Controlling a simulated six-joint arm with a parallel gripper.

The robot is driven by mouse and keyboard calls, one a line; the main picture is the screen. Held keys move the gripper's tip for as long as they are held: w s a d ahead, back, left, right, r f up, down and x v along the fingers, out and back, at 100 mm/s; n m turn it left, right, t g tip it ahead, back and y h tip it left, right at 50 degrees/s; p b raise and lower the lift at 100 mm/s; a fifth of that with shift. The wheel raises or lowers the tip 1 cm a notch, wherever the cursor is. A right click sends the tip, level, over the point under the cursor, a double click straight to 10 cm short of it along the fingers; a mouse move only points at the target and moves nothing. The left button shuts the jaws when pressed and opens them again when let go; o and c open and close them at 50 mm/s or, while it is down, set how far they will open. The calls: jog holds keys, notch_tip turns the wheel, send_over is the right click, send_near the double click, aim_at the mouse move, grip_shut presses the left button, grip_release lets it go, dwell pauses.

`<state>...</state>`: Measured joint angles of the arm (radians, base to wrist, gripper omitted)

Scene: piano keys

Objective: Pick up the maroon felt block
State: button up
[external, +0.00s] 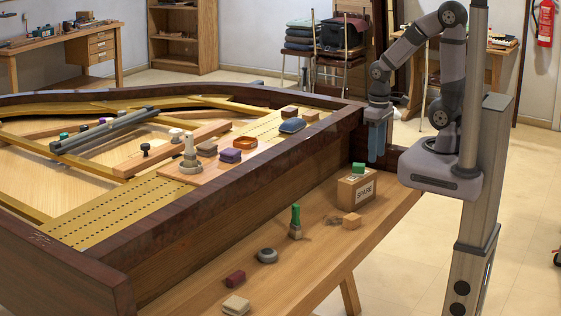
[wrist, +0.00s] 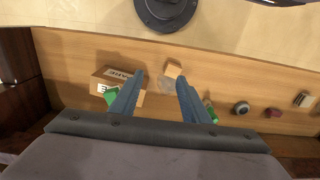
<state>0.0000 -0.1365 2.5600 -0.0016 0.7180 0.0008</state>
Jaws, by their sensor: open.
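The maroon felt block (external: 235,278) lies on the wooden bench top in the external view, near its front left end, between a pale cream block and a round grey object. In the wrist view the maroon block (wrist: 275,112) is small and to the right, well outside my jaws. My gripper (external: 377,152) hangs at the far right end of the bench, far from the block and behind the cardboard box. In the wrist view my gripper (wrist: 160,76) is open, with two blue fingers spread and nothing held between them.
The cardboard box (external: 356,191) bears a green block (external: 358,168). A tan block (external: 352,221), a green-handled brush (external: 296,222), a grey round object (external: 267,255) and a cream block (external: 236,305) are spread along the bench (external: 310,262). The piano's dark rim (external: 200,222) rises beside it.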

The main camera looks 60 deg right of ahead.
jog(key=m+y+b, duration=1)
jog(key=m+b, duration=0.4)
jog(key=b, duration=0.7)
send_near(238, 273)
jog(key=s+d+r, duration=0.3)
jog(key=d+r, duration=0.1)
jog(key=d, duration=0.6)
jog(key=w+a+m+t+y+b, duration=0.1)
jog(key=a+m+y+b, duration=0.1)
jog(key=a, duration=0.4)
jog(key=w+a+m+y+b, duration=0.2)
jog(key=a+m+b, duration=0.1)
jog(key=a, duration=0.3)
jog(key=shift+h, duration=0.3)
jog(key=f, duration=0.4)
jog(key=f+b, duration=0.1)
jog(key=f, duration=0.2)
jog(key=shift+s+d+f, duration=0.1)
jog(key=shift+d+f, duration=0.1)
jog(key=shift+f, duration=0.2)
jog(key=shift+a+f, duration=0.2)
jog(key=shift+x, duration=3.5)
